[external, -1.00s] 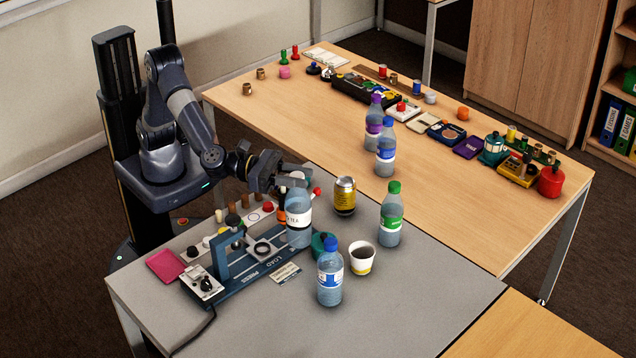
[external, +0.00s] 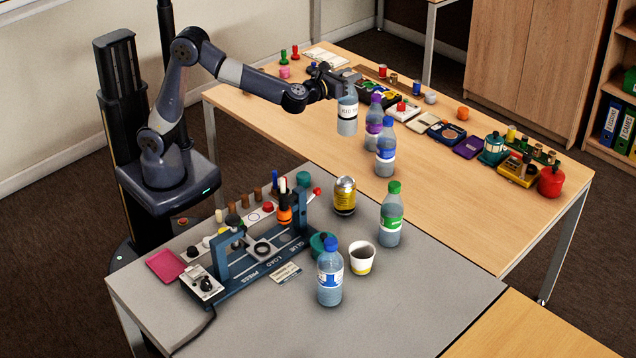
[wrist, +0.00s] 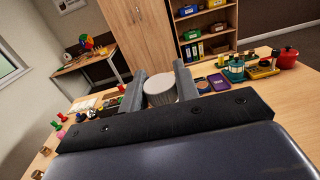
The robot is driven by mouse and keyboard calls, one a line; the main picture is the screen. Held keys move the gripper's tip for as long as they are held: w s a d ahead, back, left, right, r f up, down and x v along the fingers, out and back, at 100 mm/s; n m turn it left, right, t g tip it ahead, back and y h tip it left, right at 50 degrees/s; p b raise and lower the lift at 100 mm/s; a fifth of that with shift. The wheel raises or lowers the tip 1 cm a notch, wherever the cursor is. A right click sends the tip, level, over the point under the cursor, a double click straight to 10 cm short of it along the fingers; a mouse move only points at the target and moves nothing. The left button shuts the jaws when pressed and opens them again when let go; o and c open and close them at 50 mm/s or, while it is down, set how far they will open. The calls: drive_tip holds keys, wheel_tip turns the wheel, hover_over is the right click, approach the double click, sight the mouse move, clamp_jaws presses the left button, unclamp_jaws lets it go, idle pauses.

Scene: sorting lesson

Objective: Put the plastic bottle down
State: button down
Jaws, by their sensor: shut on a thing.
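My gripper (external: 343,82) is shut on a clear plastic bottle (external: 347,125) with a white label. It grips the bottle near its top and holds it upright over the wooden table, left of two other bottles. I cannot tell whether its base touches the table. In the wrist view my gripper (wrist: 159,86) has the bottle's pale round top (wrist: 160,90) between its two fingers. A purple-capped bottle (external: 373,130) and a blue-capped bottle (external: 386,160) stand on the wooden table (external: 290,130).
The grey table (external: 400,300) in front holds a press rig (external: 262,262), a green-capped bottle (external: 391,220), another blue-capped bottle (external: 330,278), a can (external: 344,196) and a cup (external: 362,258). Small items line the wooden table's far side. Its near left part is bare.

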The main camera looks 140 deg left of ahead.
drive_tip(key=s+a+n+g, duration=0.1)
drive_tip(key=s+a+g, duration=0.15)
drive_tip(key=s, duration=0.25)
wheel_tip(320, 180, down, 15)
drive_tip(key=b, duration=0.1)
drive_tip(key=shift+a+t, duration=0.3)
drive_tip(key=shift+t, duration=0.05)
drive_tip(key=shift+f+b, duration=0.15)
drive_tip(key=shift+b, duration=0.15)
drive_tip(key=shift+f, duration=0.15)
drive_tip(key=c, duration=1.1)
unclamp_jaws()
drive_tip(key=shift+o, duration=0.2)
